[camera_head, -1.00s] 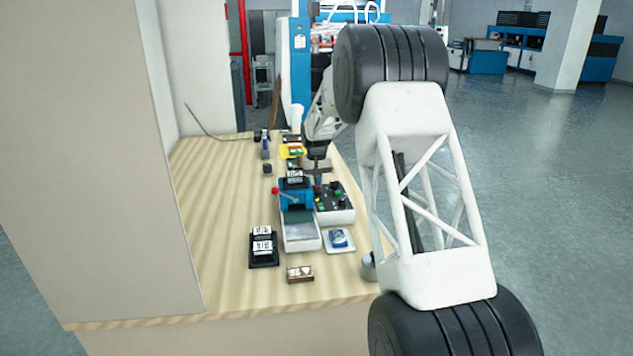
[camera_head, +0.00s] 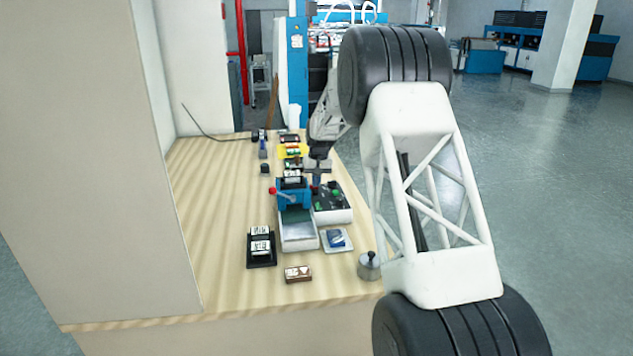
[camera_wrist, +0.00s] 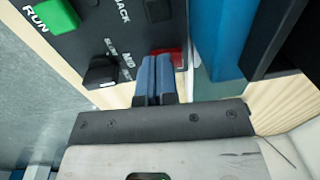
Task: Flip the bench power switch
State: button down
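The control box (camera_head: 341,215), with a dark panel and green buttons, stands on the bench beside a blue machine (camera_head: 297,194). In the wrist view its dark panel (camera_wrist: 85,42) carries a green RUN button (camera_wrist: 52,15), a black selector knob (camera_wrist: 101,72) and a red switch (camera_wrist: 179,60) at the panel's edge. My gripper (camera_wrist: 152,62) is shut, its two blue-padded fingers together with nothing seen between them. The fingertips are right at the red switch and partly cover it. I cannot tell whether they touch it. In the head view my gripper (camera_head: 315,180) is small, over the box's far end.
A black tray with white-labelled rolls (camera_head: 260,244), a small brown box (camera_head: 298,273), a white pad with a blue item (camera_head: 337,240) and a metal weight (camera_head: 369,267) lie on the near bench (camera_head: 220,285). The bench's left part is mostly clear.

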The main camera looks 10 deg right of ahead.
aim_at(311, 186)
jog(key=shift+s+a+f, duration=0.15)
jog(key=shift+a+f, duration=0.35)
jog(key=shift+s+a+f, duration=0.15)
jog(key=shift+a+f, duration=0.3)
jog(key=shift+f, duration=0.05)
jog(key=shift+r, duration=0.1)
notch_tip(311, 186, up, 16)
jog(key=d, duration=0.1)
jog(key=shift+w+d, duration=0.3)
dwell(0.3)
jog(key=shift+a+h, duration=1.6)
